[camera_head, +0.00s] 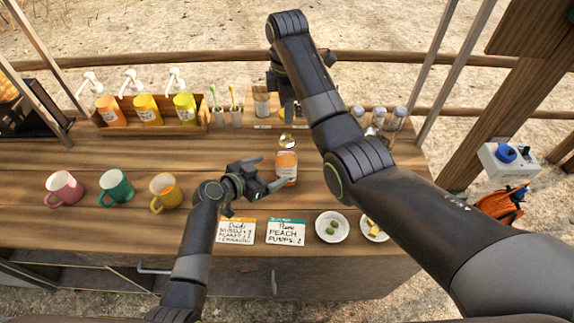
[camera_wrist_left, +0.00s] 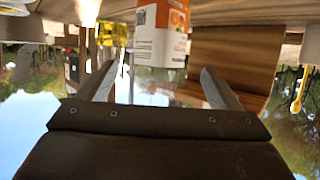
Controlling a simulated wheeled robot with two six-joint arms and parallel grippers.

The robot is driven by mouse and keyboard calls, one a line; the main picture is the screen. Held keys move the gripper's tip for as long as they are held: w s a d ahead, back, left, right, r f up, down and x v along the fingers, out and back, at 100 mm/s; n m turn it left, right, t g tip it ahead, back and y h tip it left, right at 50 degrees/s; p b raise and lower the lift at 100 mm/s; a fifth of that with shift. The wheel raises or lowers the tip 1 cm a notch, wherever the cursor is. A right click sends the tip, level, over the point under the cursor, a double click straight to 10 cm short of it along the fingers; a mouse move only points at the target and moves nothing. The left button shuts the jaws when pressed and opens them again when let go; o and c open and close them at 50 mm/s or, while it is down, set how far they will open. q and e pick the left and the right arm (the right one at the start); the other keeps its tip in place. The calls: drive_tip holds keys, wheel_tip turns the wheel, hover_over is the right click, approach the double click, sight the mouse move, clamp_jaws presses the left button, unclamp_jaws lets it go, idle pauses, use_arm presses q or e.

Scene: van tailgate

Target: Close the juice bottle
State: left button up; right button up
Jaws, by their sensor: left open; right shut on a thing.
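The juice bottle (camera_head: 287,165), with an orange and white label, stands upright on the wooden counter. Its pale, shiny top (camera_head: 287,140) shows just below my right gripper (camera_head: 288,119). My right gripper points down over the bottle and is shut on what looks like the bottle cap, mostly hidden by the fingers. I cannot tell whether the cap touches the neck. My left gripper (camera_head: 272,170) is open at the bottle's left side, its fingers pointing towards it. In the left wrist view, the bottle (camera_wrist_left: 162,35) shows beyond and between the open fingers (camera_wrist_left: 157,75).
Three mugs (camera_head: 115,187) stand at the left. Pump bottles in a wooden rack (camera_head: 205,123) are behind them. Two order cards (camera_head: 286,232) and small plates (camera_head: 332,237) lie along the front edge. Jars (camera_head: 397,115) stand behind my right arm. The counter between mugs and bottle is fairly clear.

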use_arm(q)
drive_tip(key=shift+x, duration=4)
use_arm(e)
drive_tip(key=shift+a, duration=0.1)
use_arm(q)
drive_tip(key=shift+c, duration=0.4)
drive_tip(key=c, duration=1.4)
use_arm(e)
approach(286, 152)
drive_tip(key=shift+w+f, duration=0.2)
drive_tip(key=shift+w, duration=0.3)
drive_tip(key=shift+w+f, duration=0.2)
drive_tip(key=shift+w, duration=0.3)
drive_tip(key=shift+f, duration=0.9)
drive_tip(key=shift+f, duration=0.55)
